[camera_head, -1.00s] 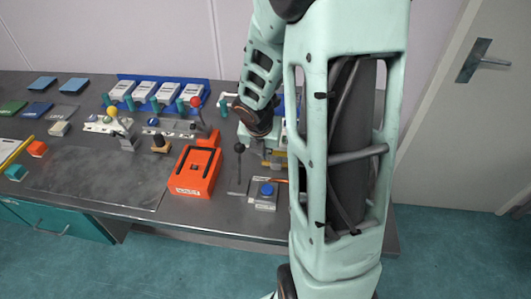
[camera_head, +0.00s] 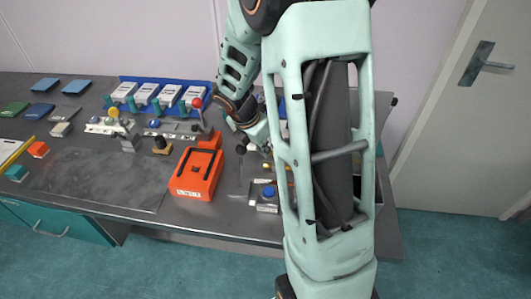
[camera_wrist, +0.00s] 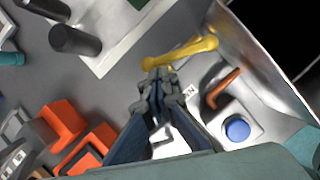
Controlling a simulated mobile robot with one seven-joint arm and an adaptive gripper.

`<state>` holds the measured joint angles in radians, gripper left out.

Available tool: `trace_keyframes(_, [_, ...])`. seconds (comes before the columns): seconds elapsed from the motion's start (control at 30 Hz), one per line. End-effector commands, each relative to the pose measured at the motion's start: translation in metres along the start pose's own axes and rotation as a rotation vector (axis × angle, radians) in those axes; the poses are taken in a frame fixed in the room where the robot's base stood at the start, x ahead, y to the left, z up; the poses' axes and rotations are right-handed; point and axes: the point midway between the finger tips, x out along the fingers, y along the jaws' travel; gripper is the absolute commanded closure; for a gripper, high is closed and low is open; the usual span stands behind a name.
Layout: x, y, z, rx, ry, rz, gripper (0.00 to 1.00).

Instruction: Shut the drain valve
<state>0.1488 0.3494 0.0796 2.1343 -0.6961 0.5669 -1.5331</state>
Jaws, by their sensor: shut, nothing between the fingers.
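My gripper (camera_wrist: 156,85) is shut and empty, pointing down at the bench in the wrist view. Its tips are by the left end of a yellow lever (camera_wrist: 190,50); I cannot tell whether they touch it. A partly hidden label ending in "N" (camera_wrist: 189,92) lies just right of the tips. An orange-brown lever (camera_wrist: 223,88) slants beside it, above a plate with a blue round knob (camera_wrist: 237,130). The blue knob also shows in the head view (camera_head: 269,191). I cannot tell for sure which lever is the drain valve's. My arm hides much of this area in the head view.
An orange box (camera_head: 196,175) stands left of the gripper. A dark upright cylinder (camera_wrist: 75,40) shows at the upper left in the wrist view. Blue-based white units (camera_head: 158,93) line the back. The bench's left middle (camera_head: 100,178) is clear.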

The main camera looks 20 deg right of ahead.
Motion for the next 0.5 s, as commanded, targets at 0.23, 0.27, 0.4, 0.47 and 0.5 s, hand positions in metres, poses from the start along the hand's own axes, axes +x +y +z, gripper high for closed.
trace_keyframes(0.23, [0.003, 0.007, 0.007, 0.217, 0.0, -0.088, 1.0])
trace_keyframes(0.27, [0.003, 0.008, 0.009, 0.244, 0.0, -0.098, 1.0])
trace_keyframes(0.4, [0.005, 0.009, 0.014, 0.368, 0.0, -0.149, 1.0])
trace_keyframes(0.47, [0.005, 0.01, 0.016, 0.421, 0.0, -0.171, 1.0])
trace_keyframes(0.5, [0.006, 0.011, 0.017, 0.456, 0.0, -0.184, 1.0])
